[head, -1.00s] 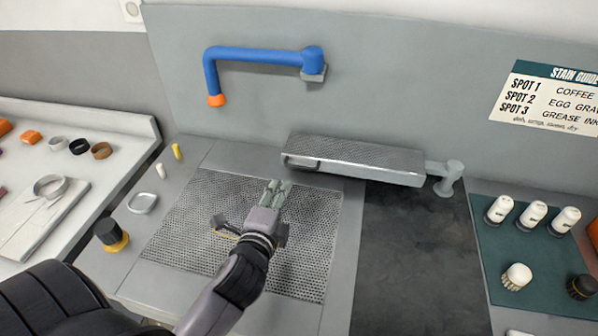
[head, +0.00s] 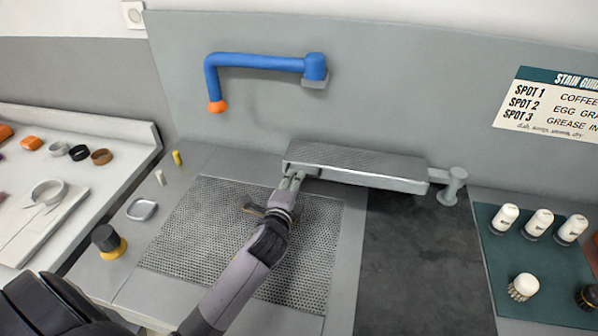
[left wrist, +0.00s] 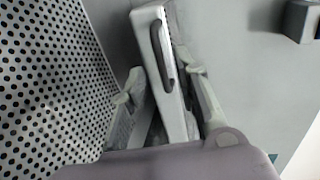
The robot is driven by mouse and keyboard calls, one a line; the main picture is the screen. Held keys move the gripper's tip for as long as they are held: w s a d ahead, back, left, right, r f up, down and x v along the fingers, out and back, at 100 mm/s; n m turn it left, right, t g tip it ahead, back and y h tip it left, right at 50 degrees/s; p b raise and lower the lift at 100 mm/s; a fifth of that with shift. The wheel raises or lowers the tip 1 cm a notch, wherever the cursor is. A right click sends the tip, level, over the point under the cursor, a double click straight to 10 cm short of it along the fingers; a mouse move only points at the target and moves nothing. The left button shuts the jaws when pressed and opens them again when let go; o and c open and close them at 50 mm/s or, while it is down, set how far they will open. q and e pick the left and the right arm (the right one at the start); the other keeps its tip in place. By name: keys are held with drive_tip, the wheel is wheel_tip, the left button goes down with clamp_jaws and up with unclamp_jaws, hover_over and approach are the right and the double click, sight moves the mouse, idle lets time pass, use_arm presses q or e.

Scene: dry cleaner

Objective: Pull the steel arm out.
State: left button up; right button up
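The steel arm (head: 365,160) is a long flat board with a perforated top, lying along the back wall. Its right end joins a grey pivot post (head: 453,185). My left gripper (head: 292,180) is at the arm's left end, in front of its end face. In the left wrist view, that end of the steel arm (left wrist: 158,50), with a dark handle (left wrist: 163,60) on it, stands between the two spread fingers of my left gripper (left wrist: 166,88). The fingers look apart, with a gap at the left finger; contact on the right is unclear. My right gripper is out of view.
A perforated panel (head: 220,225) lies below my left arm. A blue pipe (head: 255,62) with an orange tip is mounted on the wall above. White bottles (head: 505,218) and brushes stand on a green mat at right. The dark surface (head: 415,270) before the arm is clear.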

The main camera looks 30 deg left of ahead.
use_arm(q)
drive_tip(key=shift+x, duration=2.75)
clamp_jaws()
